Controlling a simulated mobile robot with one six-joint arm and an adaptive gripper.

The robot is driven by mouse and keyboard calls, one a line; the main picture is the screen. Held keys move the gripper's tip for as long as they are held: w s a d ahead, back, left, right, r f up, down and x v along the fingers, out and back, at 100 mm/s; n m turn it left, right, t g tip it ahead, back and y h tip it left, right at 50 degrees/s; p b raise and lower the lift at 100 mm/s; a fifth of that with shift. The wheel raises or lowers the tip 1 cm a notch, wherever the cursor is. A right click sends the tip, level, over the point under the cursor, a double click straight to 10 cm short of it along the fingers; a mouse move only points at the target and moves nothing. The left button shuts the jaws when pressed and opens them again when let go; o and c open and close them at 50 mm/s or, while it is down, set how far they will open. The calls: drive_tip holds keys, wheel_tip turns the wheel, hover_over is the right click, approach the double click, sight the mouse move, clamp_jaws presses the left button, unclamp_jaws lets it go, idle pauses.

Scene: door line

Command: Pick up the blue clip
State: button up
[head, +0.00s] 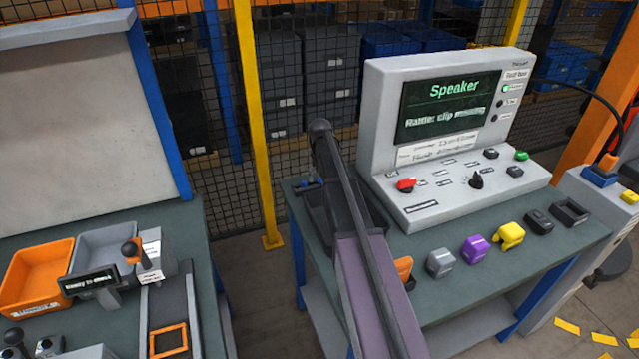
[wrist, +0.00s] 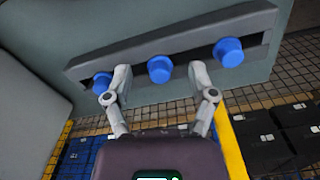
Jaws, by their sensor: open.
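In the wrist view, three blue rounded pieces sit in a row along a dark grey rail: a left one (wrist: 102,83), a middle one (wrist: 159,69) and a right one (wrist: 229,52). I cannot tell which, if any, is the blue clip. My gripper (wrist: 160,73) is open and empty, its two fingers spread to either side of the middle piece. The left finger overlaps the edge of the left piece in the picture. Contact cannot be told.
In the head view, a grey test console (head: 440,150) stands on the right bench. Orange, grey, purple (head: 474,248), yellow (head: 509,236) and black pieces line its front. The left bench holds an orange bin (head: 38,272) and a grey bin (head: 100,245). Mesh fencing stands behind.

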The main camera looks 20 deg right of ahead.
idle(0.3)
drive_tip(key=c, duration=0.8)
drive_tip(key=shift+r, duration=0.2)
wheel_tip(320, 180, up, 10)
drive_tip(key=p, duration=1)
drive_tip(key=shift+f, duration=0.2)
drive_tip(key=shift+o, duration=0.6)
clamp_jaws()
drive_tip(key=shift+s, duration=0.15)
